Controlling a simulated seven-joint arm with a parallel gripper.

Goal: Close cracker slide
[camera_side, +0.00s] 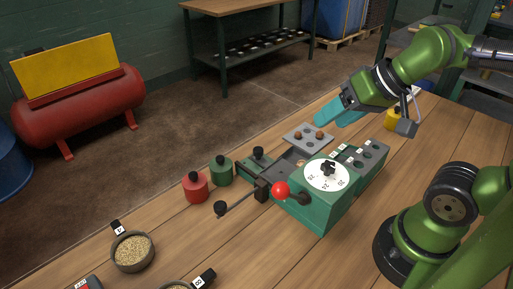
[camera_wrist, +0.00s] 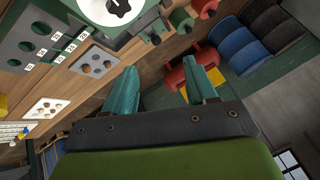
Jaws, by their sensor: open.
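The green cracker machine (camera_side: 325,205) stands on the wooden bench, with a white dial (camera_side: 327,175) on top and a red ball knob (camera_side: 280,190) at its front corner. A slide-like grey plate with a black knob (camera_side: 258,155) sits at its left end; I cannot tell for sure that it is the slide or how far it is open. My gripper (camera_side: 337,113) is open and empty, with teal fingers raised above the far side of the machine, apart from it. In the wrist view the fingers (camera_wrist: 160,68) are spread, and part of the machine (camera_wrist: 60,25) shows at upper left.
A grey holed tray (camera_side: 307,138) with brown round items lies behind the machine. Red (camera_side: 195,187) and green (camera_side: 221,171) canisters stand left of it, near a thin lever (camera_side: 237,202). A bowl of grain (camera_side: 132,252) is at front left.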

